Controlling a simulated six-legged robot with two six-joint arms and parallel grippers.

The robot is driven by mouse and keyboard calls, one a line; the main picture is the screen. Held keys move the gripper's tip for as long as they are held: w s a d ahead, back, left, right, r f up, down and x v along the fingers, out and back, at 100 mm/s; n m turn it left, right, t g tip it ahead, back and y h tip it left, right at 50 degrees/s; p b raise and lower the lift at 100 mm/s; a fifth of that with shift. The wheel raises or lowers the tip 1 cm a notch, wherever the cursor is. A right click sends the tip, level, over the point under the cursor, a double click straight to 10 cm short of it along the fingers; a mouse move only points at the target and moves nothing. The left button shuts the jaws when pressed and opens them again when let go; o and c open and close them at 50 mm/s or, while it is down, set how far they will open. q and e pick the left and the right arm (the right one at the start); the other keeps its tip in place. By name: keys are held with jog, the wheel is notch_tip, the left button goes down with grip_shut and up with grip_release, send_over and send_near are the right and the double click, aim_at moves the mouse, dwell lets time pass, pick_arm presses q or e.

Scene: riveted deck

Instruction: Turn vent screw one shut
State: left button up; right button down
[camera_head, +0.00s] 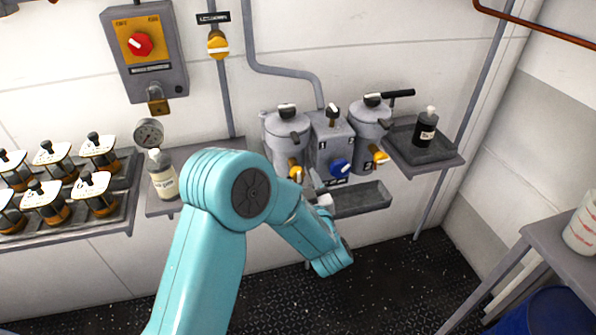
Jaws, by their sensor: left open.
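A twin-pot filter unit is on the back wall. Its left pot (287,132) has a dark knob (287,111) on its lid and a yellow-handled cock (295,172) low on its front. I cannot tell for certain which small part is vent screw one. The right pot (370,125) has a similar lid knob and a yellow handle (379,155). A blue knob (340,168) is on the middle block (331,135). My left gripper (318,187) is open, just right of the left pot's yellow handle and below the block. My forearm partly hides it. My right gripper is out of view.
A grey drip tray (362,200) is below the pots. A dark bottle (425,127) stands on the right shelf (440,160). A pale bottle (162,176) and several lidded jars (47,200) are on the left. A grey table (570,255) is at right.

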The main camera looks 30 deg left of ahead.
aim_at(299, 177)
pick_arm(q)
jog(key=shift+x, duration=1.7)
jog(key=c, duration=1)
jog(key=shift+c, duration=0.2)
